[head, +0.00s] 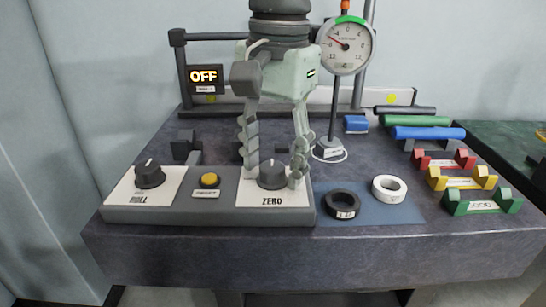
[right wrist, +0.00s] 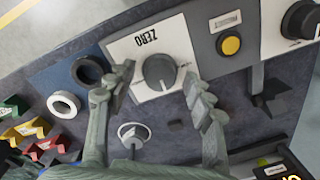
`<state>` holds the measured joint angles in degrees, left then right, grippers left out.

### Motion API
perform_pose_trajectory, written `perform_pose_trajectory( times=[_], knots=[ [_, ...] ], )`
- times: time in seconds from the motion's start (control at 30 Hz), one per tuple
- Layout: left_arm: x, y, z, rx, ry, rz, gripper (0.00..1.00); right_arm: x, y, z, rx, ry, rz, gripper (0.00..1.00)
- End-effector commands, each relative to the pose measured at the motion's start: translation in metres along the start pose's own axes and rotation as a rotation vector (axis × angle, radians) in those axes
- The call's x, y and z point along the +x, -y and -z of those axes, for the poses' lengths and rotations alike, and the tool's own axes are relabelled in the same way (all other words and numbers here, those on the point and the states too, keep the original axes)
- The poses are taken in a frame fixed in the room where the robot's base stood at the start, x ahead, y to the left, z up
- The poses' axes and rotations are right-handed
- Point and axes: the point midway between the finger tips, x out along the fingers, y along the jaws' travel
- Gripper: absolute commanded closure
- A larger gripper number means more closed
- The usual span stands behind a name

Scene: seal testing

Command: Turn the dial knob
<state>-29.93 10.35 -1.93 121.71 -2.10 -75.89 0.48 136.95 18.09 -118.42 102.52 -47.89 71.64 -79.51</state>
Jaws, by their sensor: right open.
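The dial knob marked ZERO (head: 272,175) is dark and round on a white plate at the right end of the grey control panel (head: 222,215). A second dark knob (head: 149,174) sits on the white plate at the panel's left end. My right gripper (head: 275,172) comes down from above, with its fingers spread on either side of the ZERO knob. In the right wrist view the ZERO knob (right wrist: 160,71) shows between the open fingertips (right wrist: 158,82), with a gap on both sides. I do not see my left gripper.
A yellow button (head: 209,180) lies between the knobs. A black ring (head: 342,204) and a white ring (head: 389,189) lie on a blue mat right of the panel. A dial gauge (head: 346,46) stands behind. Coloured holders (head: 482,201) line the right side. A sign reads OFF (head: 205,77).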

Motion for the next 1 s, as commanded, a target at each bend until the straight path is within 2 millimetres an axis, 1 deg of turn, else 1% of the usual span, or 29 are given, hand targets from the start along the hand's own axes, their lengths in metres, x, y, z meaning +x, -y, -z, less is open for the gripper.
perform_pose_trajectory(
  times=[0.1,0.13,0.5,0.53,0.73,0.87,1.0],
  knots=[
    [0.000,0.000,0.000,0.000,0.000,0.000,1.00,0.000,0.000,0.000,0.000,0.000,0.000,0.47],
    [0.000,0.000,0.000,0.000,0.000,0.000,1.00,0.000,0.000,0.000,0.000,0.000,0.000,0.50],
    [0.000,0.000,0.000,0.000,0.000,0.000,1.00,0.000,0.000,0.000,0.000,0.000,-0.001,0.96],
    [0.000,0.000,0.000,0.000,0.000,0.000,1.00,0.000,0.000,0.000,0.000,0.000,-0.001,0.97],
    [0.001,0.000,-0.001,0.000,0.001,0.001,1.00,0.001,0.000,0.000,0.016,0.000,-0.001,0.97],
    [-0.001,0.000,0.000,0.000,0.000,0.003,1.00,0.001,0.000,0.000,0.061,0.000,0.000,0.97],
    [-0.018,0.003,-0.001,0.004,-0.004,0.012,1.00,0.002,0.000,0.000,0.144,-0.004,0.001,0.97]
  ],
)
